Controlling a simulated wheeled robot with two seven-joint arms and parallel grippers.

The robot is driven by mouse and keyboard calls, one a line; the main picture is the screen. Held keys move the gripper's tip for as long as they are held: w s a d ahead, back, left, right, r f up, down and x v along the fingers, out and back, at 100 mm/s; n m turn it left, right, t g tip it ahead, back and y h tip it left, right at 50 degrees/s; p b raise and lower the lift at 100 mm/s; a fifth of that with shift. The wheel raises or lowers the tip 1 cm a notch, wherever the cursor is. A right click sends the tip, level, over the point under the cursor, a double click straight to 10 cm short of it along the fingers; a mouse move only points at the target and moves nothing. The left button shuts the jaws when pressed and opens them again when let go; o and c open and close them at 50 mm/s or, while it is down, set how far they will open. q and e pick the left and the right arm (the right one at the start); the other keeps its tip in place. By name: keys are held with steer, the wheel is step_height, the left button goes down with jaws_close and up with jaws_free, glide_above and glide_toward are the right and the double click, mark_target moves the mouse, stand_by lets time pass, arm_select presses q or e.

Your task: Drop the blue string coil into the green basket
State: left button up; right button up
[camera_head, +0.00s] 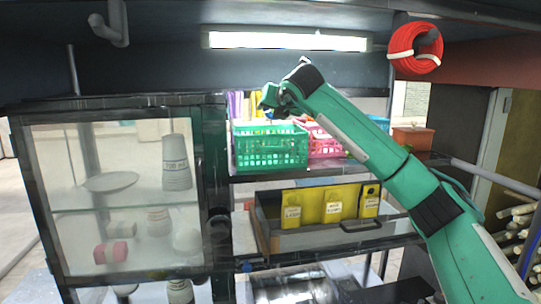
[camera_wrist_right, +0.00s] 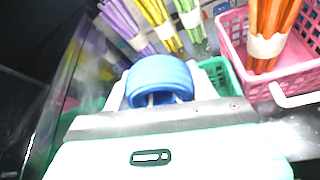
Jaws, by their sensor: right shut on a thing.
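The blue string coil (camera_wrist_right: 158,76) is between the fingers of my right gripper (camera_wrist_right: 160,97) in the right wrist view. My right gripper is shut on it. In the head view the right gripper (camera_head: 268,102) is above the left part of the green basket (camera_head: 270,150); I cannot make out the coil there. The green basket stands on the upper shelf, and its mesh side faces me. In the wrist view, part of the green basket (camera_wrist_right: 222,76) shows beside and beyond the coil. My left gripper is not in view.
A pink basket (camera_head: 322,143) stands right of the green one; in the wrist view the pink basket (camera_wrist_right: 285,85) holds an orange bundle (camera_wrist_right: 268,45). A glass cabinet (camera_head: 120,98) is at left. A red coil (camera_head: 402,62) hangs upper right.

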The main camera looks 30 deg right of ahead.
steer(key=shift+s+a+r, duration=0.1)
steer(key=shift+s, duration=0.1)
steer(key=o, duration=1)
steer(key=shift+w, duration=0.1)
steer(key=shift+o, duration=0.2)
steer(key=shift+s, duration=0.3)
steer(key=b+v, duration=0.6)
steer(key=v, duration=0.7)
